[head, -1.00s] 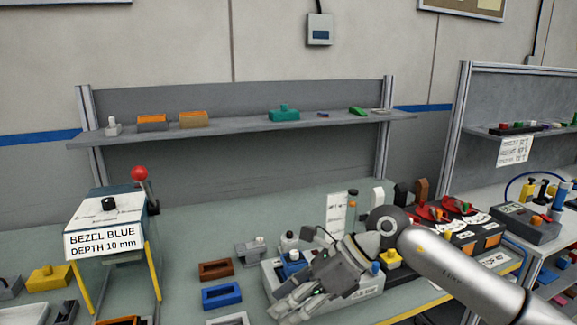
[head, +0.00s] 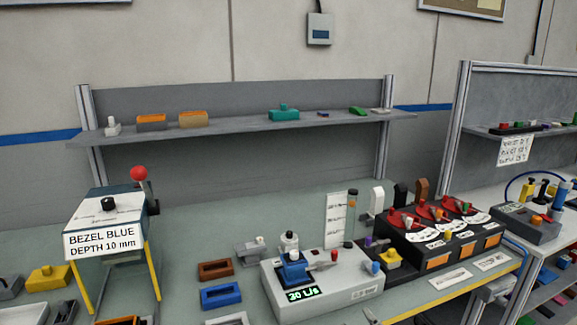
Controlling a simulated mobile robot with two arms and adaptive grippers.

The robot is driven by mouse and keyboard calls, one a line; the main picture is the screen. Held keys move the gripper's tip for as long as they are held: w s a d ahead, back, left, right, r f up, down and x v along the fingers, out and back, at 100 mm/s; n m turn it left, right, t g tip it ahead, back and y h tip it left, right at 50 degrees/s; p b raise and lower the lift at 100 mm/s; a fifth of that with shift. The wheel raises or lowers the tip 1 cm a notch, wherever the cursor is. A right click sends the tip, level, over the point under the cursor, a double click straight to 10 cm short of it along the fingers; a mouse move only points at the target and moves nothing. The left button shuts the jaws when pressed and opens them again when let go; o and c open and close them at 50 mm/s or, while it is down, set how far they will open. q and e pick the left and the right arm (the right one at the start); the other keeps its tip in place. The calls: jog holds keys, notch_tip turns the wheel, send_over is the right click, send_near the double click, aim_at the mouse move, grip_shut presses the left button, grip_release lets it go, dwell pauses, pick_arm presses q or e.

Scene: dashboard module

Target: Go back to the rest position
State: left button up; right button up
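Neither of my grippers can be made out in the head view. The grey device with the green "20 L/s" display (head: 302,295) stands in full view on the bench. A blue fixture (head: 293,270) and a white-topped part sit on its left side, and a red-tipped lever is at its middle. A small grey tip (head: 370,315) shows at the bottom edge; I cannot tell what it belongs to.
A box labelled "BEZEL BLUE DEPTH 10 mm" (head: 103,235) stands at left. Brown (head: 215,269) and blue (head: 221,296) frames lie mid-bench. A black unit with red dials (head: 440,238) stands at right. A shelf (head: 240,125) runs behind. A second bench is at far right.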

jog(key=s+d+f+m+g+h, duration=0.1)
jog(key=s+d+f+m+g, duration=0.2)
jog(key=s+f+g, duration=0.55)
jog(key=s+d+f+m+g, duration=0.3)
jog(key=s+f, duration=0.6)
jog(key=s, duration=0.8)
notch_tip(320, 180, down, 26)
jog(key=s+g, duration=0.1)
jog(key=g, duration=0.1)
jog(key=s+d+f+g, duration=0.1)
jog(key=s+d+f, duration=0.1)
jog(key=s+f, duration=1.4)
jog(key=shift+s+d+f, duration=0.3)
jog(key=shift+s+d, duration=0.1)
jog(key=shift+s, duration=0.3)
